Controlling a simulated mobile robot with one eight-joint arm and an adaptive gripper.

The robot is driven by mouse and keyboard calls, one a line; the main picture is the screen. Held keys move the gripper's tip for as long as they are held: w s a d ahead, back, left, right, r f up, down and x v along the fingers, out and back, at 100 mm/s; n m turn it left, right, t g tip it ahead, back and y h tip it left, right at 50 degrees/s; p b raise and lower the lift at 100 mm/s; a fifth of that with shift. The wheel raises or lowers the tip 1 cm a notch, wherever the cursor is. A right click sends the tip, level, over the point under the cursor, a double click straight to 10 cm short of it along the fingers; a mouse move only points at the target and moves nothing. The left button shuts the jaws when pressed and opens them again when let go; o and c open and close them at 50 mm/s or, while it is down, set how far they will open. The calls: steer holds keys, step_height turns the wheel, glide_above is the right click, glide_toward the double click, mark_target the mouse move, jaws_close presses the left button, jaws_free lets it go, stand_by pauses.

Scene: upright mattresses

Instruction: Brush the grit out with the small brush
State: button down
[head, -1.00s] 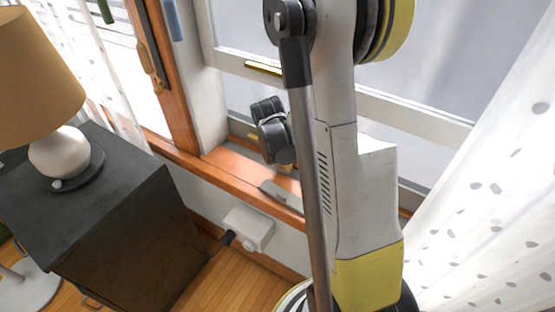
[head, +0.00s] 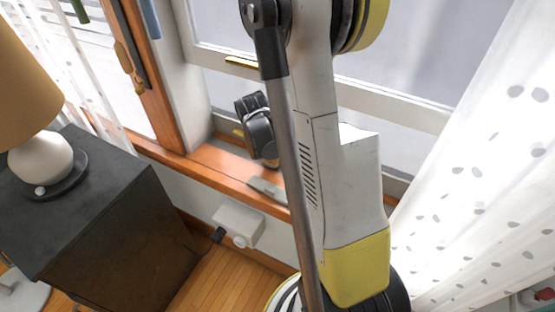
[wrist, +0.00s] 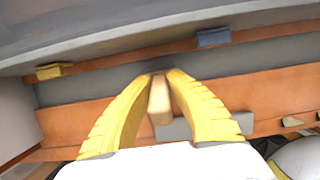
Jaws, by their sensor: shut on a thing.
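In the wrist view my gripper (wrist: 160,78) has its two yellow fingers closed on a narrow pale wooden piece (wrist: 159,101), which looks like the small brush's handle. Its bristles are not visible. The fingertips are over the grey window track (wrist: 105,87), beside the orange wooden sill (wrist: 80,122); whether the brush touches the track I cannot tell. In the head view my arm hides most of the gripper, above the sill (head: 210,157). I cannot make out any grit.
A yellow catch (wrist: 53,71) and a blue catch (wrist: 213,38) sit along the frame. A flat grey plate (head: 266,188) lies on the sill. A dark cabinet (head: 95,215) with a lamp (head: 38,160) stands left; a spotted curtain (head: 480,170) hangs right.

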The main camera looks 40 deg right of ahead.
steer(key=shift+w+a, duration=0.3)
steer(key=shift+w, duration=0.55)
steer(key=shift+w+a, duration=0.3)
steer(key=shift+w, duration=0.5)
steer(key=shift+w+a, duration=0.3)
steer(key=shift+w, duration=0.55)
steer(key=shift+s+d, duration=0.5)
steer(key=shift+s, duration=0.95)
steer(key=shift+s+d, duration=0.5)
steer(key=shift+s, duration=0.9)
steer(key=shift+s+d, duration=0.5)
steer(key=shift+s, duration=0.95)
steer(key=shift+w+a, duration=0.5)
steer(key=shift+w, duration=0.95)
steer(key=shift+w+a, duration=0.5)
steer(key=shift+w, duration=0.9)
steer(key=shift+w+a, duration=0.5)
steer(key=shift+w, duration=0.95)
